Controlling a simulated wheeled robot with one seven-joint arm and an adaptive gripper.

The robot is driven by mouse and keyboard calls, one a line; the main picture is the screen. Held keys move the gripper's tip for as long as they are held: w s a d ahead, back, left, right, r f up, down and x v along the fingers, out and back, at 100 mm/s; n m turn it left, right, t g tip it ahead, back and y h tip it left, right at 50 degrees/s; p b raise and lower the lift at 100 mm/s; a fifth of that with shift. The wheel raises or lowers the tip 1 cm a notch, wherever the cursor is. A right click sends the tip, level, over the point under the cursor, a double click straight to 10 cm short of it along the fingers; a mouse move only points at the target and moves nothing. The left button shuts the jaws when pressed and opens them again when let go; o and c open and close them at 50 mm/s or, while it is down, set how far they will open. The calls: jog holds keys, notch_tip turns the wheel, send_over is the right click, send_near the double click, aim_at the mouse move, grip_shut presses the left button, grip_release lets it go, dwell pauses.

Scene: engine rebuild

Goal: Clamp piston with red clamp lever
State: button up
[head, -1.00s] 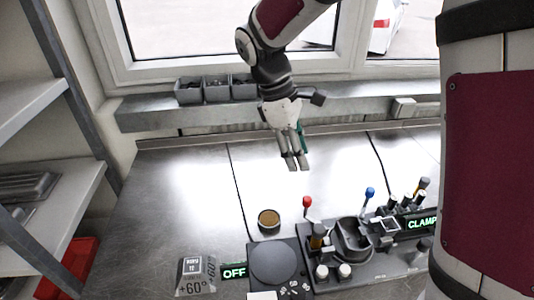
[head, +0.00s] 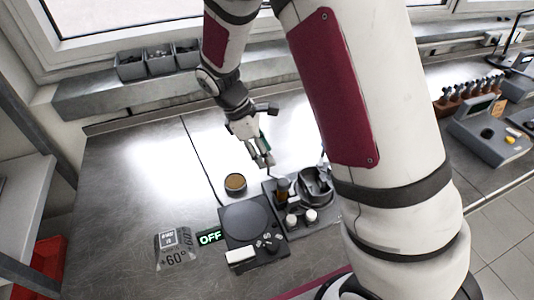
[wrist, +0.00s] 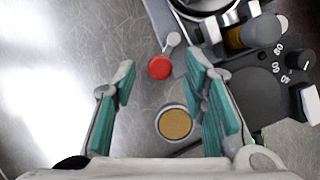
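The red clamp lever (wrist: 160,67) shows in the wrist view, its red knob on a short grey arm at the edge of the dark clamp fixture (wrist: 164,22). My gripper (wrist: 160,80) is open, with the red knob in the gap between its green-padded fingers as seen from the wrist; I cannot tell the height between them. In the head view my gripper (head: 264,161) hangs just above the back of the fixture (head: 299,220) and hides the red knob. The fixture's ring-shaped holder (head: 315,182) is partly behind my arm. I cannot make out a piston clearly.
A round tin with a tan top (head: 235,183) stands left of the fixture. A dark round plate device (head: 245,220) with a lit OFF sign (head: 210,237) is in front. Grey bins (head: 160,60) sit on the back ledge. The bench's left side is mostly clear.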

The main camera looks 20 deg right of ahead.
jog(key=shift+s+d+f, duration=0.1)
jog(key=shift+d+f, duration=0.15)
jog(key=shift+f, duration=0.45)
grip_shut()
jog(key=shift+d+m, duration=0.1)
jog(key=shift+m, duration=0.2)
jog(key=shift+w+d+m+g+y+b, duration=0.1)
jog(key=shift+d+m+g+y+b, duration=0.6)
jog(key=shift+m, duration=1.9)
jog(key=shift+w+d+m+g+y+b, duration=0.15)
jog(key=shift+d+m+y, duration=0.95)
jog(key=shift+m, duration=1.5)
jog(key=shift+s+d+m+g+y+b, duration=0.1)
jog(key=shift+d+m+g+y+b, duration=0.6)
jog(key=shift+m, duration=1.9)
jog(key=shift+d+t+p, duration=0.25)
jog(key=shift+d+p, duration=0.1)
jog(key=shift+d, duration=0.15)
